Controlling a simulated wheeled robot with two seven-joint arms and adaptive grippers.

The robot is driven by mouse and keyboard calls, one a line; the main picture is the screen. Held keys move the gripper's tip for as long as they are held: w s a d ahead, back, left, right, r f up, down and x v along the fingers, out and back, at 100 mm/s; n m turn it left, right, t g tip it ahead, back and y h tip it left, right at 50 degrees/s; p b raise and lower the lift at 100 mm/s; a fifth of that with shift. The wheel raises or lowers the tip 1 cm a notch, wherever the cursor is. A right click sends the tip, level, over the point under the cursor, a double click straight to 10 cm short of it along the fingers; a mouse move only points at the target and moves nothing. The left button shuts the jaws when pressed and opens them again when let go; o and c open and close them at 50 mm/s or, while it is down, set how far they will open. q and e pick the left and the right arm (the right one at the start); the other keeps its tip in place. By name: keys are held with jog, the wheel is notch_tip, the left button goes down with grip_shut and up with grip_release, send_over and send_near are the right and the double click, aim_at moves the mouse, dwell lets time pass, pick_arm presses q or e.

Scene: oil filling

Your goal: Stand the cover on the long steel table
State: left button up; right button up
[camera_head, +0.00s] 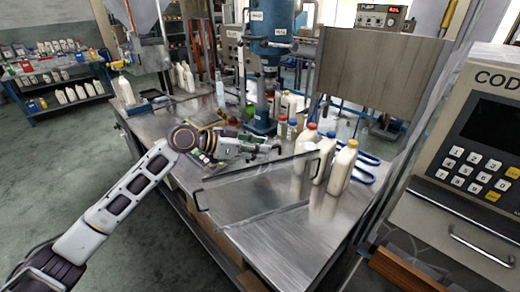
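The cover (255,198) is a clear, see-through panel with dark handles at its left and right ends. It shows at the middle of the long steel table (285,250), near the table's front edge. Its tilt and where its lower edge touches are hard to make out. My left arm comes in from the left, and my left gripper (266,149) is over the table, just beyond the cover's upper edge. Its fingers are small and seen from the side, so I cannot tell whether they are open or closed. My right gripper is not in view.
White bottles with red and yellow caps (342,167) stand right of the cover. A blue filling machine (271,40) stands behind. A control panel (480,130) is at the right. Several small bottles stand at the table's far left. The near table end is bare.

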pick_arm(q)
jog(key=shift+s+a+r, duration=0.1)
jog(key=shift+s+a, duration=0.1)
jog(key=shift+a, duration=0.25)
jog(key=b+v, duration=0.1)
jog(key=v, duration=0.8)
jog(key=shift+s+a, duration=0.1)
jog(key=shift+a, duration=0.05)
jog(key=shift+s+a+r, duration=0.15)
jog(key=shift+a+r, duration=0.1)
jog(key=shift+a, duration=0.05)
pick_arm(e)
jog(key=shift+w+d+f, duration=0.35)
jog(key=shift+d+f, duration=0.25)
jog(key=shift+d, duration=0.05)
